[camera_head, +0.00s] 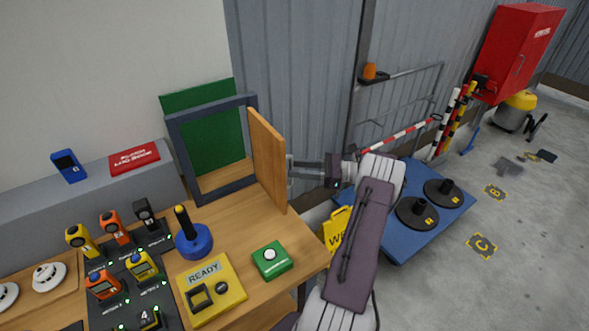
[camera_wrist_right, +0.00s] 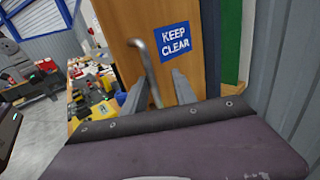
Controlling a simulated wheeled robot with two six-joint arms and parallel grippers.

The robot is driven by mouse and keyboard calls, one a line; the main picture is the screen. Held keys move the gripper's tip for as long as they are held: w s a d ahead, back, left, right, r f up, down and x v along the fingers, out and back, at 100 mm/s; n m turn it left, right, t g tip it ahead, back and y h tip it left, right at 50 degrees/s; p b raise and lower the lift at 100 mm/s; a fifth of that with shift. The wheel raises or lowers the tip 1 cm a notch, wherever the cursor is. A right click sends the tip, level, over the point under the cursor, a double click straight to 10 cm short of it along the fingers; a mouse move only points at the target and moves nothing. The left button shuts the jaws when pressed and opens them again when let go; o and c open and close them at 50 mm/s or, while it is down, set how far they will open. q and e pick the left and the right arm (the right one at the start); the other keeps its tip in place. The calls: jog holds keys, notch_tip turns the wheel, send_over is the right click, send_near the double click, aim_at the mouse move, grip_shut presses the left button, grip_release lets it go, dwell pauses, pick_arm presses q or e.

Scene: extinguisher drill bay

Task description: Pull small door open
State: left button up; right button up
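The small wooden door (camera_head: 268,158) stands swung out from its dark upright frame (camera_head: 214,146) on the table. It shows nearly edge-on in the head view. In the right wrist view, the door (camera_wrist_right: 120,38) bears a blue KEEP CLEAR sign (camera_wrist_right: 174,44) and a bent metal bar handle (camera_wrist_right: 147,66). My right gripper (camera_head: 293,172) is at the door's outer face. In the wrist view its fingers (camera_wrist_right: 160,82) are spread apart, with the handle's lower end between them in the picture; I cannot tell whether they touch it. My left gripper is out of view.
The wooden table (camera_head: 233,223) holds a yellow READY box (camera_head: 211,287), a green button box (camera_head: 272,260), a blue-based joystick (camera_head: 194,239) and several meters. A yellow sign (camera_head: 337,229) and a blue platform (camera_head: 449,207) with black discs are to the right.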

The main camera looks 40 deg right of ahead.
jog(key=b+v, duration=0.1)
jog(key=v, duration=0.7)
jog(key=shift+b, duration=0.35)
